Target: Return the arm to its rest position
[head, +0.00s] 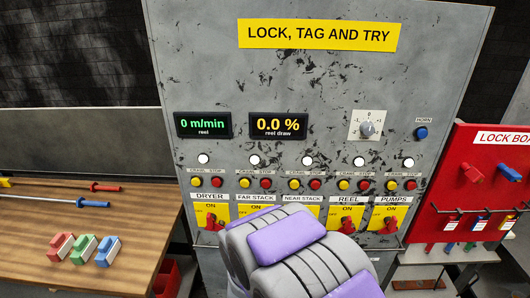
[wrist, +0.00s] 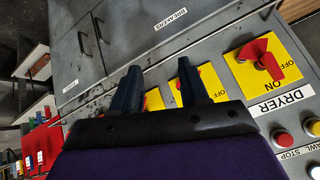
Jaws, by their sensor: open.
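My gripper (wrist: 160,72) shows in the wrist view with its two dark fingers apart and nothing between them. It is in front of the switch row of the grey control panel (head: 300,80), beside the yellow dryer switch plate (wrist: 243,72) with its red handle (wrist: 265,60). Whether the fingers touch the panel I cannot tell. In the head view my grey and purple arm (head: 285,235) reaches up from the bottom middle toward the panel. It hides part of the far stack and near stack switches; my gripper itself is not visible there.
A wooden bench (head: 130,225) at left holds red, green and blue blocks (head: 85,248) and long-handled tools. A red lock board (head: 490,175) with hanging locks stands at right. Grey breaker doors (wrist: 130,40) sit below the switches. A red bin (head: 167,280) is near the bench.

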